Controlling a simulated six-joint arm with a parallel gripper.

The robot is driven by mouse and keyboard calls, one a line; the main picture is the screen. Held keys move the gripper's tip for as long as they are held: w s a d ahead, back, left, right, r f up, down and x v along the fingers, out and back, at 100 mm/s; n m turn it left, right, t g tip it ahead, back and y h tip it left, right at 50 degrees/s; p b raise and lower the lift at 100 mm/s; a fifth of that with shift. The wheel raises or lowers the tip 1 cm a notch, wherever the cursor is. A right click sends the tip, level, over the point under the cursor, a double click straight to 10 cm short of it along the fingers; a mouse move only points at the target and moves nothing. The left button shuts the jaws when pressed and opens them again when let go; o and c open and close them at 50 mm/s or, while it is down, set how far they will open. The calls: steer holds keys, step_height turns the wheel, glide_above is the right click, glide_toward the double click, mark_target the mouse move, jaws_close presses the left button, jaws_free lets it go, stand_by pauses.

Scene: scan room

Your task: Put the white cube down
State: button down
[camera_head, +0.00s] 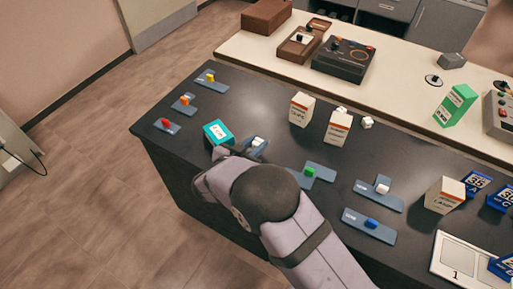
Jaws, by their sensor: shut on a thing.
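A small white cube (257,141) is at the end of my arm, at or just above a blue-grey pad (250,142). My gripper (254,149) is shut on this cube; the fingers are small and partly hidden behind my own wrist. I cannot tell whether the cube touches the pad. Another white cube (382,187) sits on a labelled blue-grey pad (366,195) to the right. A further small white piece (367,122) lies near the back edge of the dark table.
A teal box (218,132) stands close left of my gripper. Pads with red (165,122), orange, yellow, green (310,171) and blue (371,223) pieces lie on the dark table (260,100). Cream boxes (302,109) stand behind. The dark surface between yellow pad and cream boxes is clear.

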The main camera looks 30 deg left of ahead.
steer(key=shift+r+b, duration=0.3)
steer(key=shift+r, duration=3.9)
step_height(320, 180, up, 4)
steer(key=r, duration=0.1)
steer(key=m+g+h+b, duration=0.1)
steer(key=m+h+b, duration=0.4)
steer(key=b, duration=0.2)
glide_above(391, 137)
step_height(391, 137, down, 5)
steer(key=shift+f+b, duration=0.7)
steer(key=shift+f, duration=2.75)
steer(key=shift+s+f, duration=0.1)
steer(key=shift+f+b, duration=0.3)
steer(key=shift+f, duration=1.45)
steer(key=shift+f, duration=0.15)
